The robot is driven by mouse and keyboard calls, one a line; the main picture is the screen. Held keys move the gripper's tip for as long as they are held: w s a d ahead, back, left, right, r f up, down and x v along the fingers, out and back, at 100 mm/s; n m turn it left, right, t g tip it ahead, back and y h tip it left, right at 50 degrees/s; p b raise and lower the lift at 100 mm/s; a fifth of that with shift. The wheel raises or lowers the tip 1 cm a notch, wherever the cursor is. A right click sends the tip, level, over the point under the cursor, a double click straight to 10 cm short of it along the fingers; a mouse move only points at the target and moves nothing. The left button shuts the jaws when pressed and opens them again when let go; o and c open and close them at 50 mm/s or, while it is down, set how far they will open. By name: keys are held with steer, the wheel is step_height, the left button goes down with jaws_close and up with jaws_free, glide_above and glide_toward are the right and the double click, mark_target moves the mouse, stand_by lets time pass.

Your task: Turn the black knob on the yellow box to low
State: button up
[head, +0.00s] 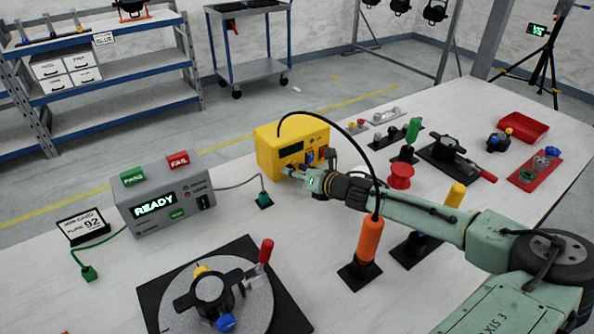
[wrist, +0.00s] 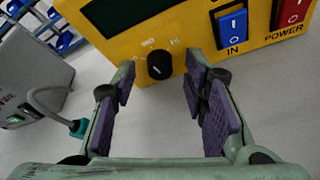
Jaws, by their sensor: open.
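The yellow box (head: 265,150) stands on the white table. In the wrist view its front face (wrist: 120,62) shows a round black knob (wrist: 160,66) low on the panel. The labels MID and HI show above the knob; any low label is not readable. A small pale mark is on the knob, but I cannot tell which label it points to. My gripper (wrist: 160,82) is open in front of the box, one finger on each side of the knob, with clear gaps and no visible contact. In the head view my gripper (head: 292,172) hides the knob.
A blue IN switch (wrist: 232,22) and a red POWER switch (wrist: 292,12) sit right of the knob. A grey READY box (head: 170,205) stands left of the yellow box. An orange-handled tool (head: 369,240) stands near my arm.

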steer(key=shift+c, duration=0.5)
jaws_close()
